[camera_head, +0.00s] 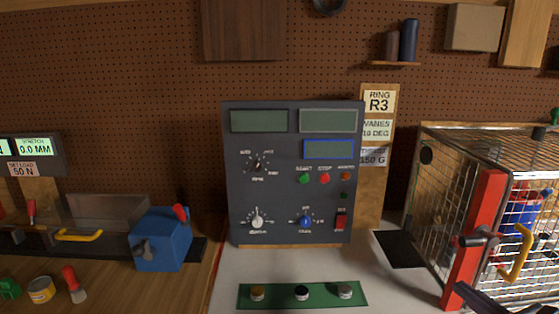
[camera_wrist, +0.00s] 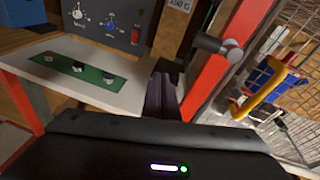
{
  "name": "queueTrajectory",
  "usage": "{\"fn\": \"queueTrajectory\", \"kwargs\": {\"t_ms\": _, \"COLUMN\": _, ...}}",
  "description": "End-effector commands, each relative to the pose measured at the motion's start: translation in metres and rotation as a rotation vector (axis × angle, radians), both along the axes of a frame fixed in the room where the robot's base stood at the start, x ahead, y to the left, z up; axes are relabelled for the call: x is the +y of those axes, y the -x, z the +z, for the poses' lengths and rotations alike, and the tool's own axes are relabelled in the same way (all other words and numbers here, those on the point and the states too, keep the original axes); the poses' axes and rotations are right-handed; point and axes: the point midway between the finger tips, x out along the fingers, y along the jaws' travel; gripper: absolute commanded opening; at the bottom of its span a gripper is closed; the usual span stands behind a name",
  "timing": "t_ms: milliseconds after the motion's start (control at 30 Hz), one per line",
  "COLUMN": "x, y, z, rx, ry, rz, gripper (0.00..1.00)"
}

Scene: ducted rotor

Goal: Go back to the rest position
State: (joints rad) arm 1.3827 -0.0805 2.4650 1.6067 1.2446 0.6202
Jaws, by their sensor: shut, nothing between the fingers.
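My gripper (camera_wrist: 163,88) shows in the wrist view as dark fingers pressed together, with nothing between them. In the head view, a dark end of my arm (camera_head: 482,299) enters at the lower right, in front of the wire cage (camera_head: 455,160). The gripper is to the left of the cage's red post (camera_head: 474,235) in the wrist view and appears apart from it, though the exact gap is hard to tell. Most of my arm is out of view.
A dark control panel (camera_head: 290,205) stands at the centre behind a green strip (camera_head: 322,295) with three round pieces. The cage's yellow handle (camera_head: 519,255) sticks out at the right. A blue machine (camera_head: 162,238) stands left. White bench top between panel and cage is mostly clear.

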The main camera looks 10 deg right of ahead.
Motion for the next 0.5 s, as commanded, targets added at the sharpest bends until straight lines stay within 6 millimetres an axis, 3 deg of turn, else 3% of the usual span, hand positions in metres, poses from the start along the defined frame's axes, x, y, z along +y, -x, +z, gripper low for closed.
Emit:
{"fn": "queueTrajectory", "kwargs": {"t_ms": 200, "x": 0.076, "y": -0.034, "z": -0.014, "rx": 0.119, "ry": 0.134, "rz": 0.268, "gripper": 0.00}}
{"fn": "queueTrajectory", "kwargs": {"t_ms": 500, "x": 0.171, "y": -0.047, "z": -0.037, "rx": 0.253, "ry": 0.357, "rz": 0.628, "gripper": 0.00}}
